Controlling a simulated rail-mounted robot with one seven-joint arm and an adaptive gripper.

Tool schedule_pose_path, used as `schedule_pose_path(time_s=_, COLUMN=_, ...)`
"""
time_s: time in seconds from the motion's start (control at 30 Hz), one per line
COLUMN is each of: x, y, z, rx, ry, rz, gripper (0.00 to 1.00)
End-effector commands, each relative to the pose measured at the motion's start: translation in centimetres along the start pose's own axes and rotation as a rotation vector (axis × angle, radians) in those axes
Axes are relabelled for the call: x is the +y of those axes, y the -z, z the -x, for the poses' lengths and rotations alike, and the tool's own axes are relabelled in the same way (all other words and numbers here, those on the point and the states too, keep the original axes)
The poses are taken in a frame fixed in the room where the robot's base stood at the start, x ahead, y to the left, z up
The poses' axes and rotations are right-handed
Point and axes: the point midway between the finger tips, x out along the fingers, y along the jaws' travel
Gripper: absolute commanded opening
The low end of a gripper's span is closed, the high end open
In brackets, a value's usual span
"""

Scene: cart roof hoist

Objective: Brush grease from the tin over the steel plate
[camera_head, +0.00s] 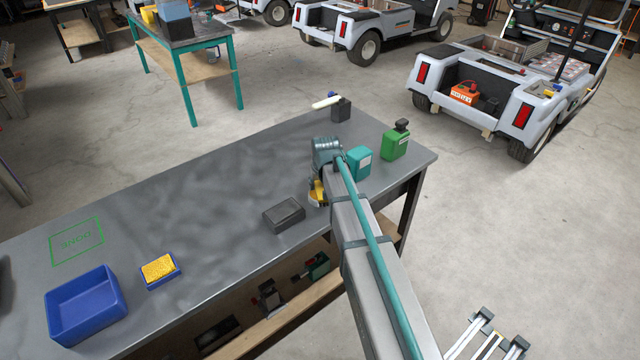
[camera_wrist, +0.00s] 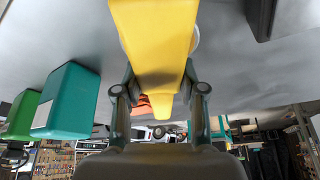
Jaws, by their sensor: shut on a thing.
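My gripper (camera_wrist: 158,92) is shut on a yellow handle (camera_wrist: 155,40), likely the brush, in the wrist view. In the head view the yellow piece (camera_head: 318,192) hangs below my wrist, close over the bench; its bristle end is hidden. A pale round edge (camera_wrist: 196,36) shows behind the handle, perhaps the tin's rim. I cannot tell whether the brush touches it. A dark grey flat block (camera_head: 284,214), possibly the steel plate, lies on the bench just left of my gripper. It also shows at the wrist view's upper right (camera_wrist: 258,16).
A teal box (camera_head: 358,163) and a green can (camera_head: 396,144) stand right of my gripper. A dark holder (camera_head: 341,109) with a white-handled item is behind. A blue bin (camera_head: 84,306), a yellow sponge in a blue tray (camera_head: 160,270) and a green marked outline (camera_head: 76,240) are at left. The bench's middle is clear.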

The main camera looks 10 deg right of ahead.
Motion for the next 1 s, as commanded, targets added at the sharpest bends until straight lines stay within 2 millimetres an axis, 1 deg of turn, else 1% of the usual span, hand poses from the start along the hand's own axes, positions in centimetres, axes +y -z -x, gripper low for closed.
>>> schedule_pose_path(time_s=1.0, x=0.0, y=-0.29, z=-0.74, rx=0.001, ry=0.0, rz=0.0, gripper=0.12)
